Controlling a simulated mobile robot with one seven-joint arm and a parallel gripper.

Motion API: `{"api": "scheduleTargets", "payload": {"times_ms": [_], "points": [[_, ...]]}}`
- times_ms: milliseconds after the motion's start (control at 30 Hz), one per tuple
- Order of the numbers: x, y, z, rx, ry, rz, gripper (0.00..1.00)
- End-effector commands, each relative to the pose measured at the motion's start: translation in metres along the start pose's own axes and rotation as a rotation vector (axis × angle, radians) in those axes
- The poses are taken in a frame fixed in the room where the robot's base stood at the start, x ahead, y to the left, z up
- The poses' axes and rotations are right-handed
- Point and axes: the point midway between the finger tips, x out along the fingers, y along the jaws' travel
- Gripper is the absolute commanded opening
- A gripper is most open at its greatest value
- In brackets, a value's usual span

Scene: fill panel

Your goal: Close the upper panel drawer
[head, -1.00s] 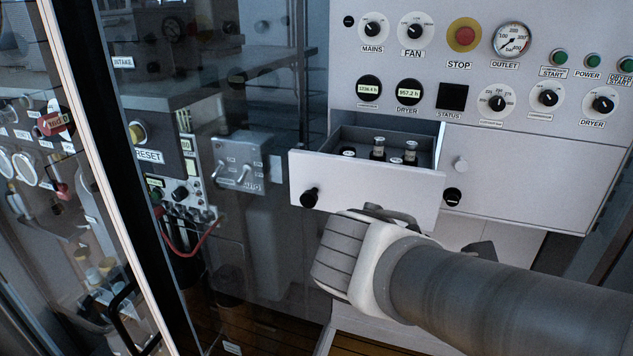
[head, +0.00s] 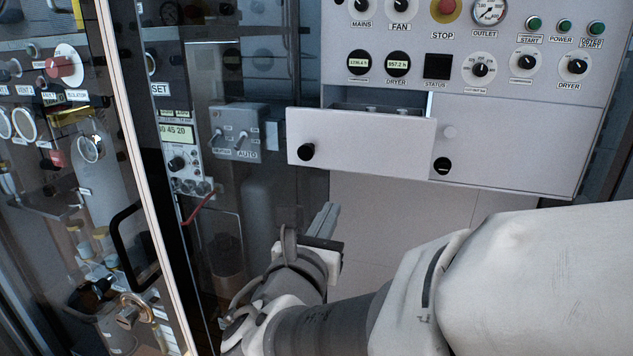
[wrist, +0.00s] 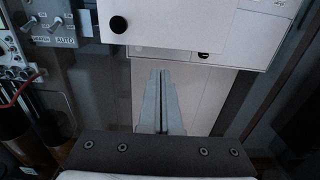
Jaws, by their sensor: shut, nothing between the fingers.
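The upper panel drawer (head: 375,142) has a white front with a round black knob (head: 307,151) at its left. It stands pulled out from the panel; only a thin strip of its inside shows above the front. My gripper (head: 328,218) is below and in front of the drawer, apart from it, with the fingers together and empty. In the wrist view my gripper (wrist: 162,75) points toward the panel below the drawer front (wrist: 170,22), and the knob (wrist: 118,24) is up and to the left.
A closed panel front (head: 515,150) with a black latch is right of the drawer. The control panel (head: 460,90) with dials and buttons is above. A glass door with a black handle (head: 135,250) and a grey switch box (head: 238,131) are at left. White lower panels (head: 420,200) lie below.

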Motion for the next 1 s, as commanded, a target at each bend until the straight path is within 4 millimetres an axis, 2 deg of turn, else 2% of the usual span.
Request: {"api": "scheduleTargets", "payload": {"times_ms": [167, 400, 600, 800, 1000], "points": [[0.026, -0.002, -0.001, 0.002, 0.002, -0.007, 0.0], [0.079, -0.003, -0.002, 0.002, 0.002, -0.008, 0.0], [0.115, -0.002, -0.001, 0.004, 0.002, -0.006, 0.0], [0.133, -0.002, -0.001, 0.004, 0.002, -0.004, 0.0], [0.137, -0.002, 0.0, 0.004, 0.001, -0.004, 0.0]]}}
